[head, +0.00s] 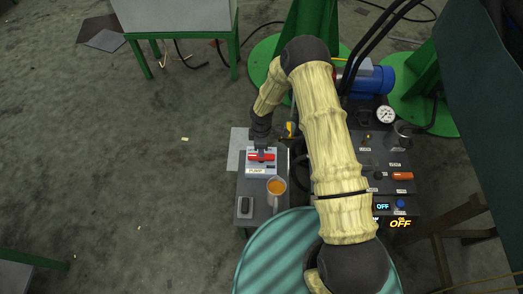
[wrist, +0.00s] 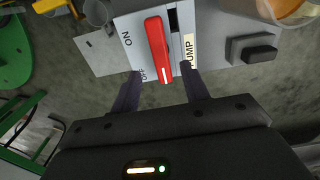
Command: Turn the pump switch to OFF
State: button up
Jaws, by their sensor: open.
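The pump switch is a red lever (wrist: 158,48) on a light panel (wrist: 130,60) marked ON, OFF and PUMP. In the wrist view its white-marked end lies beside the OFF label. In the head view the red lever (head: 262,157) lies crosswise above the PUMP label. My gripper (wrist: 162,90) is open and empty. Its two dark fingers point toward the marked end of the lever, one to each side, with gaps visible; whether they touch the panel I cannot tell. In the head view my gripper (head: 261,145) is right at the switch, partly hiding it.
An orange-filled cup (head: 276,186) stands close to the switch, and a dark rocker box (head: 245,207) sits nearby. A control panel (head: 385,180) with a gauge (head: 385,114) and lit OFF displays (head: 400,223) is at right. A teal drum (head: 262,245) is in front.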

notch_tip(320, 180, up, 11)
jog(key=p, duration=0.2)
dwell(0.5)
jog(key=s+d+r+m+t, duration=0.1)
jog(key=s+d+r+m, duration=0.25)
jog(key=r, duration=0.35)
jog(key=s+d+r+m, duration=0.2)
jog(key=d+r+m, duration=0.25)
jog(key=r, duration=0.35)
jog(key=s+d+r+m+t, duration=0.1)
jog(key=s+d+r+m, duration=0.3)
jog(key=s+r+m, duration=0.15)
jog(key=s+d+r+m+t, duration=0.1)
jog(key=s+d+r+m, duration=0.35)
jog(key=s, duration=0.25)
notch_tip(320, 180, up, 24)
jog(key=a+p, duration=0.1)
jog(key=p, duration=2.3)
jog(key=shift+p, duration=0.35)
